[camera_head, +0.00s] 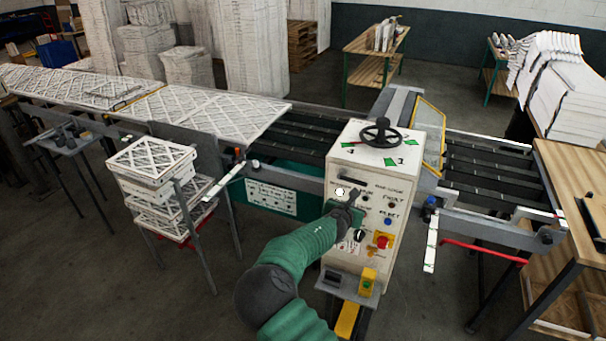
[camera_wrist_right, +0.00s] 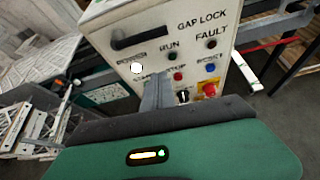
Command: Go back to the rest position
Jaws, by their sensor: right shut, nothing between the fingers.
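My right gripper (camera_head: 354,194) is shut and empty, held in front of the white control panel (camera_head: 398,180). In the right wrist view its closed fingers (camera_wrist_right: 158,90) point at the panel, just below and right of a lit white button (camera_wrist_right: 136,67). In the head view this white button (camera_head: 340,191) is just left of the fingertips. I cannot tell whether the fingers touch the panel. My green right arm rises from the bottom middle. My left gripper is not in view.
A black handwheel (camera_head: 381,133) tops the panel, and a red stop button (camera_head: 383,241) sits low on it. Stacked filters (camera_head: 152,160) stand left. A conveyor (camera_head: 290,135) runs behind. A wooden table (camera_head: 575,180) is right. The floor front left is clear.

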